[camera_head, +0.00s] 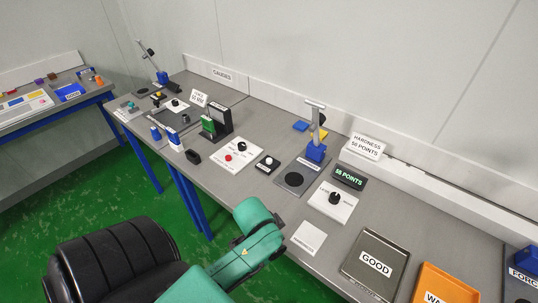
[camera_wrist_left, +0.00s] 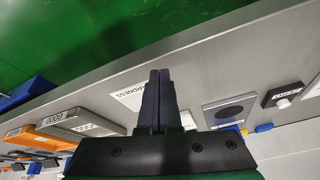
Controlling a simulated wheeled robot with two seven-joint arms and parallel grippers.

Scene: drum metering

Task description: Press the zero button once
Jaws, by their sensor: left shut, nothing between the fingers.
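A small black box with a white round button (camera_head: 267,164) stands on the grey bench in the head view. It also shows at the right of the left wrist view (camera_wrist_left: 284,93), where its label is too small to read surely; it looks like the zero button. My left gripper (camera_wrist_left: 160,75) is shut and empty, near the bench's front edge by a white card (camera_wrist_left: 128,95). The button box is apart from the fingers, to their right in the wrist view. In the head view my teal left arm hides its fingers. My right gripper is in neither view.
A round dark plate (camera_head: 292,180) with a blue-based stand (camera_head: 316,152) is beside the button. A white panel with a red button (camera_head: 236,155), a 58 POINTS display (camera_head: 349,178), a knob panel (camera_head: 333,203), a GOOD tray (camera_head: 352,268) and an orange tray (camera_head: 447,279) surround it.

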